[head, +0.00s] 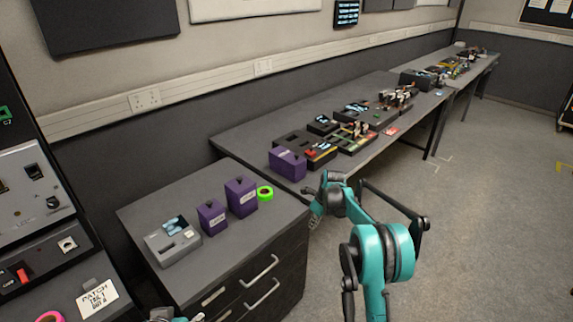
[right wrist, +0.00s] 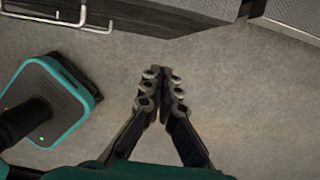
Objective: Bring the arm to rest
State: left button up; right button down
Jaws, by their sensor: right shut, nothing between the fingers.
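My right arm is teal and black and rises in the middle right of the head view. Its gripper (head: 317,211) hangs beside the right edge of the drawer cabinet, in front of the long bench. In the right wrist view the fingers of this gripper (right wrist: 162,88) are together, with nothing between them, above the bare grey floor. A small teal and dark part of my left gripper (head: 176,316) shows at the bottom edge of the head view. Its fingers are mostly cut off.
The drawer cabinet (head: 150,210) carries a grey tray (head: 172,243), two purple boxes (head: 241,197) and a green tape roll (head: 265,193). The long bench (head: 240,136) behind holds another purple box (head: 287,164) and several dark trays. Open floor (head: 480,210) lies to the right.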

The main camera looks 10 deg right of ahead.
jog(key=s+a+r+n+t+h, duration=0.1)
jog(key=s+a+r+n+t, duration=0.15)
jog(key=s+r+n, duration=1.45)
jog(key=s+n+t, duration=0.2)
jog(key=s+n, duration=0.9)
jog(key=s, duration=1.2)
jog(key=shift+s+a+f+h, duration=0.2)
jog(key=shift+s+a+h, duration=0.05)
jog(key=shift+a+h, duration=0.15)
jog(key=shift+t, duration=0.25)
